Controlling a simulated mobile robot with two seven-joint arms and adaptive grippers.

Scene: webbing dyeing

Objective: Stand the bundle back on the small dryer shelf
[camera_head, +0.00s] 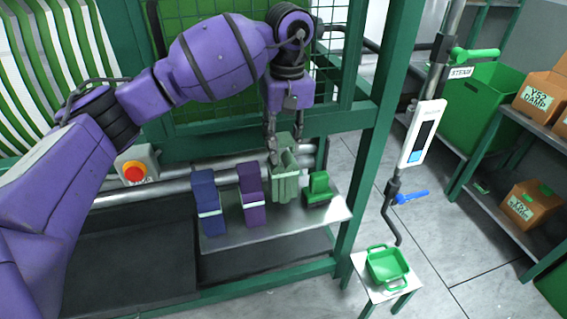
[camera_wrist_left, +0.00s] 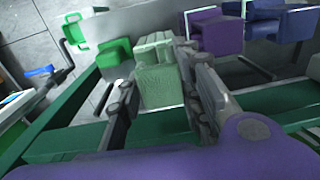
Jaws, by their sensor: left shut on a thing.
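A light green bundle (camera_head: 285,172) is at the metal dryer shelf (camera_head: 272,225), between a purple bundle and a darker green block. My left gripper (camera_head: 284,150) comes down from above and is shut on the light green bundle. In the left wrist view the bundle (camera_wrist_left: 158,75) sits between the two fingers. It looks upright; whether its base touches the shelf is hard to tell. My right gripper is not in view.
On the shelf stand a blue bundle (camera_head: 208,202), a purple bundle (camera_head: 251,193) and a dark green block (camera_head: 318,189). A green frame post (camera_head: 372,130) rises at right. A green tray (camera_head: 387,266) sits on a small stand. A red button box (camera_head: 135,170) is at left.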

